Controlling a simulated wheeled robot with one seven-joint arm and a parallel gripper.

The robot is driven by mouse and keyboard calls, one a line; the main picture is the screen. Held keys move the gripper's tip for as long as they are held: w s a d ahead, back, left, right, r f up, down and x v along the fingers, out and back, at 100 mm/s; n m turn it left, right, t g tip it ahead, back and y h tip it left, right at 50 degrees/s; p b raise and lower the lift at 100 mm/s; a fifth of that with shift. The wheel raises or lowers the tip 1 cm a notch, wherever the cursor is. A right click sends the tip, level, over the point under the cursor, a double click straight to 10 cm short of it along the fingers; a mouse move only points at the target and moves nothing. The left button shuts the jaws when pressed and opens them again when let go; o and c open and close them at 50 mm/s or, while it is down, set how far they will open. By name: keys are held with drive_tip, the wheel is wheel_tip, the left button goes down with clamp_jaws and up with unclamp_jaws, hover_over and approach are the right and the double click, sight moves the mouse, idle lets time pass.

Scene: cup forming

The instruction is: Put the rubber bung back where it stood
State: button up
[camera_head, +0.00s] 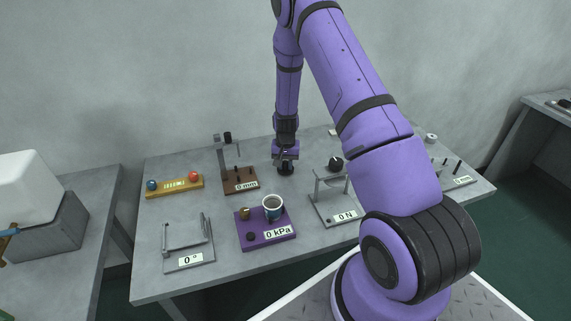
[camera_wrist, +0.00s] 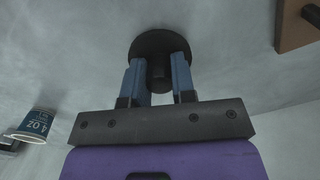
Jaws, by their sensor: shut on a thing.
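The rubber bung (camera_head: 286,169) is black, with a wide round disc and a narrower stem. It is at the back middle of the grey table (camera_head: 330,240), directly under my gripper (camera_head: 286,155). In the wrist view the bung (camera_wrist: 160,42) has its stem between the two blue fingers of my gripper (camera_wrist: 158,72), which are shut on it. The disc lies beyond the fingertips, against plain grey table. I cannot tell whether the disc touches the table or hangs just above it.
A brown stand marked 0 mm (camera_head: 241,184) is close on the left. A purple base marked 0 kPa (camera_head: 284,235) carries a paper cup (camera_head: 273,203) in front. A 0 N fixture (camera_head: 345,215) with a black knob (camera_head: 336,163) stands to the right. Bare table surrounds the bung.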

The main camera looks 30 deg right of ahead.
drive_tip(key=o, duration=0.9)
drive_tip(key=shift+f, duration=0.1)
wheel_tip(320, 180, up, 12)
wheel_tip(320, 180, up, 16)
drive_tip(key=n+t, duration=0.1)
drive_tip(key=n, duration=0.1)
hover_over(286, 162)
drive_tip(key=s+a, duration=0.4)
drive_tip(key=a, duration=0.1)
drive_tip(key=s+a+r+n+t, duration=0.1)
drive_tip(key=s+a+r, duration=0.15)
drive_tip(key=r, duration=0.25)
drive_tip(key=s+a+r+n+t, duration=0.1)
drive_tip(key=s+a+r, duration=0.1)
drive_tip(key=s+r, duration=0.25)
drive_tip(key=s+a+r+n, duration=0.1)
drive_tip(key=s+a+r, duration=0.1)
drive_tip(key=s, duration=0.5)
drive_tip(key=s+a+r+n+t, duration=0.1)
drive_tip(key=s+r, duration=0.3)
drive_tip(key=s, duration=0.4)
drive_tip(key=s+a+r+n+t, duration=0.1)
drive_tip(key=s+a+r, duration=0.2)
drive_tip(key=s, duration=0.5)
drive_tip(key=shift+s+r+n, duration=0.25)
drive_tip(key=shift+r+n, duration=0.15)
drive_tip(key=shift+r, duration=0.1)
